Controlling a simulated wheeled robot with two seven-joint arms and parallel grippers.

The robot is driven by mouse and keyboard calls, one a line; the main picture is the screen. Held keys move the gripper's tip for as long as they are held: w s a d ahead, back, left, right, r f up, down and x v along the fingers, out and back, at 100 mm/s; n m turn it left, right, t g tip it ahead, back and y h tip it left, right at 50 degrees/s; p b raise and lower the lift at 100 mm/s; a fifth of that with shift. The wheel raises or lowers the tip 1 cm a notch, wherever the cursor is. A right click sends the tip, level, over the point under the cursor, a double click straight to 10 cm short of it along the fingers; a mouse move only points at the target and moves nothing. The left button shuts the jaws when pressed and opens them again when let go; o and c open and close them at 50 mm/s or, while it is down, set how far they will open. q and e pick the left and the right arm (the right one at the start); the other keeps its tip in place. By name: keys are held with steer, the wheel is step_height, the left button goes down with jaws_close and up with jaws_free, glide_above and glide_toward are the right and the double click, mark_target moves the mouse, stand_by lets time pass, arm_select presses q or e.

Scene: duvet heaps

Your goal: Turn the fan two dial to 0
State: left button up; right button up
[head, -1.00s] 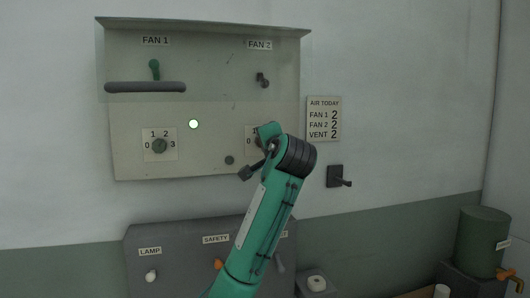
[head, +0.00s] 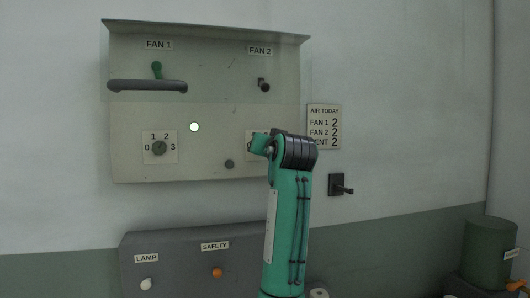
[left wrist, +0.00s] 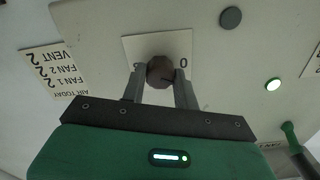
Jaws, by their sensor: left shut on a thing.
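The fan two dial has a dark faceted knob (left wrist: 160,70) on a pale plate (left wrist: 184,47) in the left wrist view, which is upside down. A 0 shows on the plate to the right of the knob; the other marks are mostly hidden. I cannot tell where the knob points. My left gripper (left wrist: 158,80) is shut on the knob, one finger on each side. In the head view my green wrist covers the knob and gripper, and only the left part of the plate (head: 249,147) shows. My right gripper is not in view.
The fan one dial (head: 159,147), a grey bar (head: 147,86), a green lever (head: 157,70) and a dark FAN 2 switch (head: 263,84) are on the panel. An AIR TODAY sign (head: 323,112) reads 2 for fan 1, fan 2 and vent. A wall lever (head: 338,185) sits below it.

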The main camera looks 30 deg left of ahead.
arm_select(q)
steer(key=n+b, duration=0.1)
steer(key=n, duration=0.4)
steer(key=shift+f, duration=0.15)
steer(key=shift+n, duration=0.4)
steer(key=o, duration=1)
